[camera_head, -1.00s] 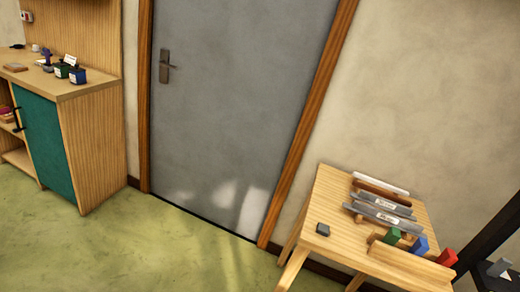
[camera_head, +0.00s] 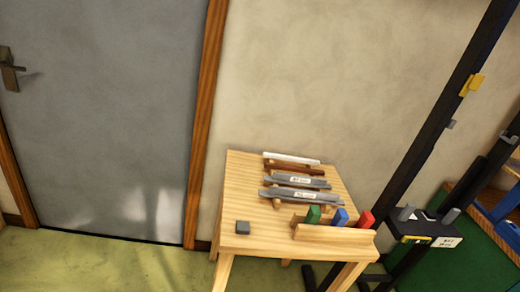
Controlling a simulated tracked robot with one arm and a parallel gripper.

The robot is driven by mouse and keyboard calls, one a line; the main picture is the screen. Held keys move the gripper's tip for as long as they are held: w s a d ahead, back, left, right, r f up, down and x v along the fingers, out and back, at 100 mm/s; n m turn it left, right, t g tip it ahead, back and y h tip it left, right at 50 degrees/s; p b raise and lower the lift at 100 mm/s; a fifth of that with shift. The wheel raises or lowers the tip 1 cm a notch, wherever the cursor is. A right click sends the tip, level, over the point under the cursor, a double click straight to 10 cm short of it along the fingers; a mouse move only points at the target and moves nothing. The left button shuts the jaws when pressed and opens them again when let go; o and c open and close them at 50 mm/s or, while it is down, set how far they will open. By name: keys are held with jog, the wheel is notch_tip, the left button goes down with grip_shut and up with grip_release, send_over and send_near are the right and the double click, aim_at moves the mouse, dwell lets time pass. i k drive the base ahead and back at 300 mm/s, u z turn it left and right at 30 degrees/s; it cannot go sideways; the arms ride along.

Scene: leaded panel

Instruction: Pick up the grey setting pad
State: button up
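A small dark grey block (camera_head: 242,227), which looks like the grey setting pad, lies on the front left corner of a small wooden table (camera_head: 238,190). It lies flat with bare wood around it, apart from the other items. My gripper is not in view.
On the table are grey bars with white labels (camera_head: 295,194), a white bar (camera_head: 291,158), and a wooden rack (camera_head: 335,234) holding green, blue and red blocks. A black stand (camera_head: 428,140) rises right of the table. A grey door (camera_head: 110,110) is at the left. Green floor (camera_head: 100,265) is clear.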

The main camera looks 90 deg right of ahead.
aim_at(243, 228)
jog(key=z, duration=2.35)
jog(key=i, duration=0.6)
jog(key=z, duration=0.05)
jog(key=k, duration=0.55)
jog(key=z, duration=0.05)
